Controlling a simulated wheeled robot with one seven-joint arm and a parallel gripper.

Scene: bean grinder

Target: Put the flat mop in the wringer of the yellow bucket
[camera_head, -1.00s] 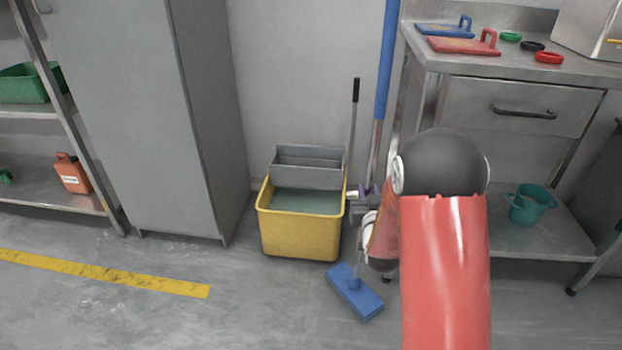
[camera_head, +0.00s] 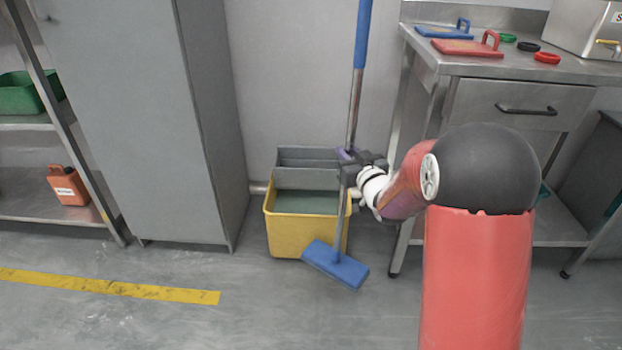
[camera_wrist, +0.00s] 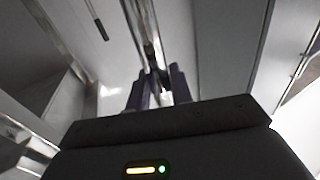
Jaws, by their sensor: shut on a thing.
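The flat mop has a blue flat head (camera_head: 336,265), a metal pole and a blue upper grip (camera_head: 363,35). My gripper (camera_head: 347,158) is shut around the metal pole, and the pole stands nearly upright with a slight tilt. In the wrist view the pole (camera_wrist: 148,35) runs up between my fingers (camera_wrist: 157,90). The yellow bucket (camera_head: 293,234) stands on the floor behind the mop, with its grey wringer (camera_head: 305,178) at the back of its top. The mop head is in front of the bucket's lower right side, low near the floor; I cannot tell whether it touches the floor. The pole hides part of the bucket's right side.
A grey cabinet (camera_head: 150,130) stands left of the bucket. A steel table (camera_head: 520,68) with blue and red tools and small rings is at the right. A shelf (camera_head: 50,207) is at the far left. The floor in front, with a yellow line (camera_head: 110,287), is clear.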

